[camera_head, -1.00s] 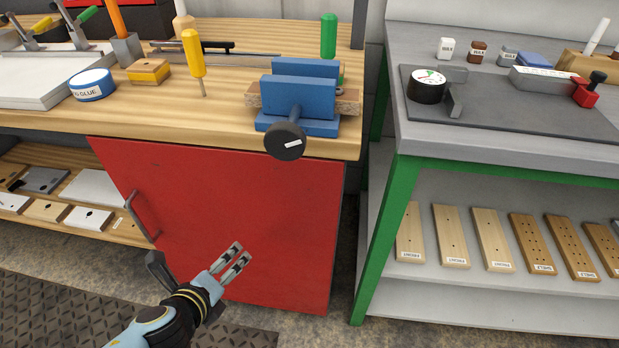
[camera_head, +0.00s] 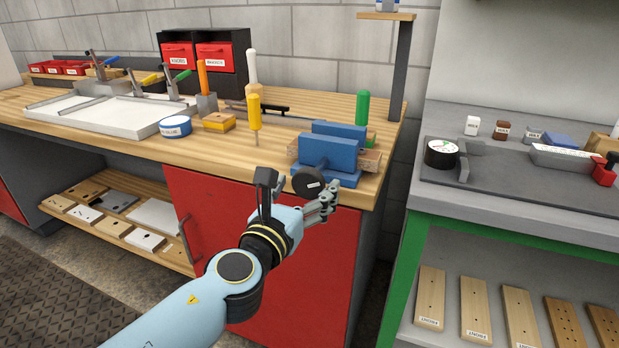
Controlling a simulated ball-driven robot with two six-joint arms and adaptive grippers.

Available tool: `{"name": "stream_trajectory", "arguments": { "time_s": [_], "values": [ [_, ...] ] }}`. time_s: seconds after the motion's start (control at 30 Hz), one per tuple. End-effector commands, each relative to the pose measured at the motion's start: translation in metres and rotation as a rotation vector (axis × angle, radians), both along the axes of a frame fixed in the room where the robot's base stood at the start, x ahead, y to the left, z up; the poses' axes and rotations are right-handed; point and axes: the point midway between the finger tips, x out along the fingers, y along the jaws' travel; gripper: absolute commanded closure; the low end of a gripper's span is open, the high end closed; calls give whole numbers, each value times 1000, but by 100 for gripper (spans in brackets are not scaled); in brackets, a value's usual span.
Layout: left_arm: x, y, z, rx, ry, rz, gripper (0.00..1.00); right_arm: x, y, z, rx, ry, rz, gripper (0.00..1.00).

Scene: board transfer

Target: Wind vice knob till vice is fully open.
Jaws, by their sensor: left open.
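The blue vice (camera_head: 328,153) sits at the right front corner of the wooden workbench (camera_head: 120,140). A wooden board (camera_head: 371,159) shows between its jaws, mostly hidden by the blue plates. The dark round vice knob (camera_head: 306,183) with a white mark faces me at the bench's front edge. My left gripper (camera_head: 328,200) is open, with its fingers just right of and slightly below the knob. I cannot tell whether they touch it. My right gripper is not in view.
A yellow-handled screwdriver (camera_head: 254,112) and a green-handled tool (camera_head: 362,107) stand near the vice. A red cabinet front (camera_head: 300,290) lies below the bench. A grey table with green legs (camera_head: 405,270) stands to the right, across a narrow gap.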

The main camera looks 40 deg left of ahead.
Motion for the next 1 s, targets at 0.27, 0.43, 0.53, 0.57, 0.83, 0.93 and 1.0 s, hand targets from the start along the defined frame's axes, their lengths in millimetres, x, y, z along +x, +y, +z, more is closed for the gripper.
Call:
{"name": "stream_trajectory", "arguments": {
  "time_s": [0.27, 0.43, 0.53, 0.57, 0.83, 0.93, 1.0],
  "values": [
    [20, 5, -1, -1, 1, 0, 21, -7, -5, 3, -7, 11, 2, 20],
    [20, 5, -1, -1, 2, 0, 21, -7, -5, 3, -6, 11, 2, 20],
    [20, 5, -1, -1, 2, 0, 28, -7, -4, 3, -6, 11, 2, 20],
    [20, 5, -1, -1, 1, 0, 31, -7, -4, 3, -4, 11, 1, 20],
    [20, 5, -1, -1, 1, 0, 67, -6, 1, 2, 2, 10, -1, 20],
    [20, 5, -1, -1, 1, 0, 77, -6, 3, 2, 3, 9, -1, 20],
    [20, 5, -1, -3, 0, 0, 77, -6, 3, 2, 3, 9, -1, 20]
  ]
}}
